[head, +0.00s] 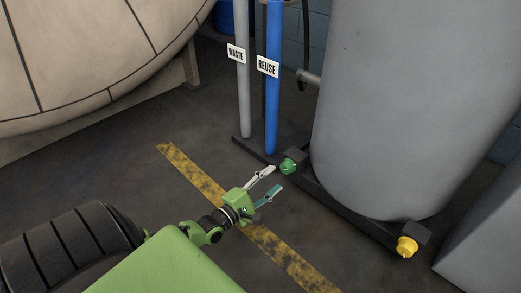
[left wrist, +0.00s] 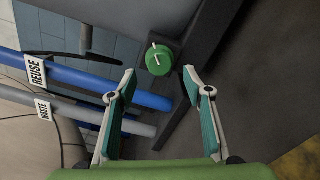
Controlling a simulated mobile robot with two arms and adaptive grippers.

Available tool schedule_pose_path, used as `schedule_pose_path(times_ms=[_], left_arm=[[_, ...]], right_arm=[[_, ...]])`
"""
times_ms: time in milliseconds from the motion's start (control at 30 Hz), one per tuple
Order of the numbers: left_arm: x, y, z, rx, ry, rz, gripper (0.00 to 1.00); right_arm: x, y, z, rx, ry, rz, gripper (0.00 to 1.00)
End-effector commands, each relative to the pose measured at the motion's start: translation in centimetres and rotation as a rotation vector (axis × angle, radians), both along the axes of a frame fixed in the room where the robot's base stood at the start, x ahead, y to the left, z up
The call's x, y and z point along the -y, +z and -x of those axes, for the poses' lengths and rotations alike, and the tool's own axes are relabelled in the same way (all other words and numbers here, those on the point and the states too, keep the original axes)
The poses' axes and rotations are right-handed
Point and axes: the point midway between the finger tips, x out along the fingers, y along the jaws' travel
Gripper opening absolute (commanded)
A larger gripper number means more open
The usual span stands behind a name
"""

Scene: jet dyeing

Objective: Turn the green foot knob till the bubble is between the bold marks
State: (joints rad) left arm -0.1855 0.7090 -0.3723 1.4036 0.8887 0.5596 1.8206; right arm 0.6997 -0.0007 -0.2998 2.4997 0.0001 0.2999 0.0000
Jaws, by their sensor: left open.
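The green foot knob (head: 288,167) sits on the dark base frame at the left foot of the large grey tank. In the left wrist view the green knob (left wrist: 159,60) shows a white pointer bar across its face, just beyond the fingertips. My left gripper (head: 275,179) is open and empty, a short way in front of the knob and apart from it. Its two fingers (left wrist: 160,78) spread to either side of the knob's line in the left wrist view. The bubble and its bold marks are not visible in either view. My right gripper is not in view.
A yellow knob (head: 407,246) sits at the tank's right foot. A grey WASTE pipe (head: 243,95) and a blue REUSE pipe (head: 273,95) stand behind the green knob. The grey tank (head: 410,100) rises at right. A worn yellow line (head: 195,172) crosses the open floor.

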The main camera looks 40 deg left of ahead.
Motion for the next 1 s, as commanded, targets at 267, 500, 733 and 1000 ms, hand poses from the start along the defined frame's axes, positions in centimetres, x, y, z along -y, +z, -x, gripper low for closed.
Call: schedule_pose_path(times_ms=[267,500,733,1000], left_arm=[[-0.3,-0.1,4.3,-0.002,0.0,0.001,0.46],[-0.4,0.0,5.4,0.0,0.0,0.0,0.46],[-0.4,0.0,5.4,0.0,0.0,0.0,0.46],[-0.4,0.0,5.4,0.0,0.0,0.0,0.46]], right_arm=[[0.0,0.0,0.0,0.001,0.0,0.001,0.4],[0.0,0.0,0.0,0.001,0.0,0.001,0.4],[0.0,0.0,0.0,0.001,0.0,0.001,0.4],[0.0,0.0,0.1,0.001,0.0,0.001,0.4]])
